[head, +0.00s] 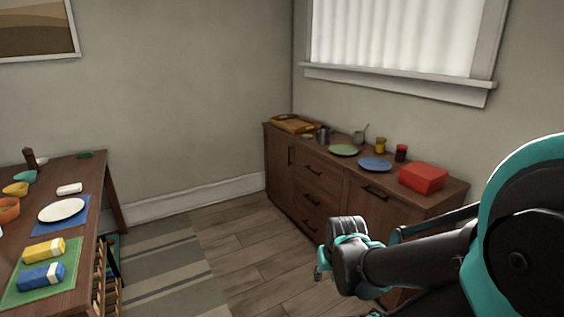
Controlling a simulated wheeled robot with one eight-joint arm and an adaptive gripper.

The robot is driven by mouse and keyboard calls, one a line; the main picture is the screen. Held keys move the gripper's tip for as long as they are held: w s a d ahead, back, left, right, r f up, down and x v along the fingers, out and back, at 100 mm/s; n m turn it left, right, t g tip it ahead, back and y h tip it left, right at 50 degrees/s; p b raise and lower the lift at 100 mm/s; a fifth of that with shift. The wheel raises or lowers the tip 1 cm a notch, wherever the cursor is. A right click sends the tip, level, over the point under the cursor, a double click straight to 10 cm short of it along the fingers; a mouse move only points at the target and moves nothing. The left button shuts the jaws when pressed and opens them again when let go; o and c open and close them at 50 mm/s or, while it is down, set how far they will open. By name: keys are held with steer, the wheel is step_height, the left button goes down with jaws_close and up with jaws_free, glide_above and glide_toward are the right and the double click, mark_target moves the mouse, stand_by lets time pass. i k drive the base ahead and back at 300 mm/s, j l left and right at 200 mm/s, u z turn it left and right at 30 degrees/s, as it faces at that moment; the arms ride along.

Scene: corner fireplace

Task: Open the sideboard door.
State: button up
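The brown wooden sideboard (330,180) stands against the wall below the window. Its left door (279,162) has a dark vertical handle (290,156) and looks shut. Several drawers with dark handles are in the middle. At the right, another front panel (362,212) has a dark handle (376,192) near its top; its lower part is hidden behind my arm. My gripper (322,268) is in front of the sideboard's right part in the picture and appears apart from it. Its fingers are mostly hidden, so I cannot tell whether it is open.
On the sideboard are a tray (296,124), a green plate (343,150), a blue plate (375,164), cups and a red box (423,177). A table (88,187) with dishes and cartons stands at the left. Wooden floor (250,240) lies open between them, beside a striped rug (160,265).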

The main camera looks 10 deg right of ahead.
mark_target(280, 152)
steer(key=i+j+u, duration=0.35)
steer(key=i, duration=0.75)
steer(key=i+l+u, duration=0.2)
steer(key=i+u, duration=0.15)
steer(key=i, duration=0.75)
